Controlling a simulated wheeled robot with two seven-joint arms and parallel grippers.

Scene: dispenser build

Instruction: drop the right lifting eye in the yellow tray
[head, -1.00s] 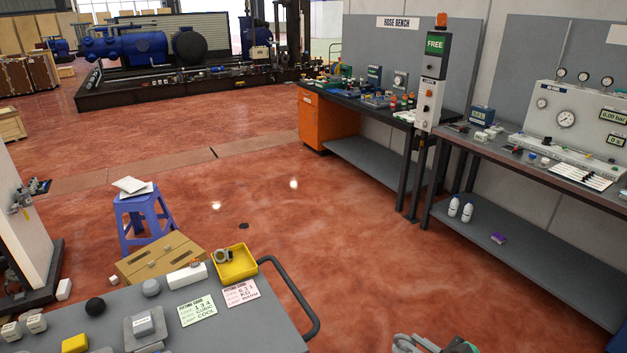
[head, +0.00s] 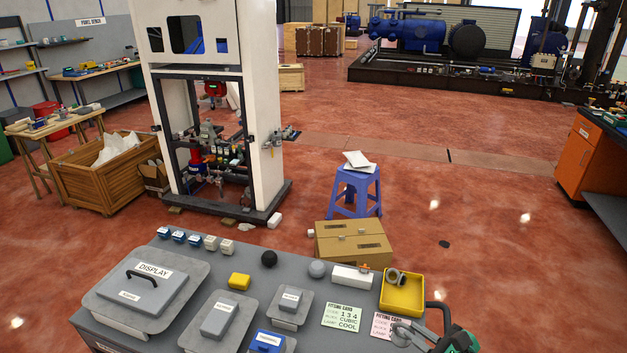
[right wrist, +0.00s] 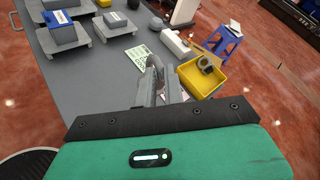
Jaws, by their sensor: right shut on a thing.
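The yellow tray (head: 402,305) sits at the right end of the grey table top, near the cart handle. One grey ring-shaped piece (head: 397,276), which looks like a lifting eye, lies in it. The tray also shows in the right wrist view (right wrist: 193,80), to the right of my fingers. My right gripper (head: 408,333) is shut on a grey piece, likely the right lifting eye, mostly hidden between the grey fingers. It is in front of the tray, over the pink card, apart from the tray. My left gripper is out of view.
A white block (head: 350,278) stands just left of the tray, with a grey ball (head: 317,269) beside it. The green card (head: 342,316) and pink card (head: 382,324) lie flat. The black handle (head: 440,310) rises at the table's right edge.

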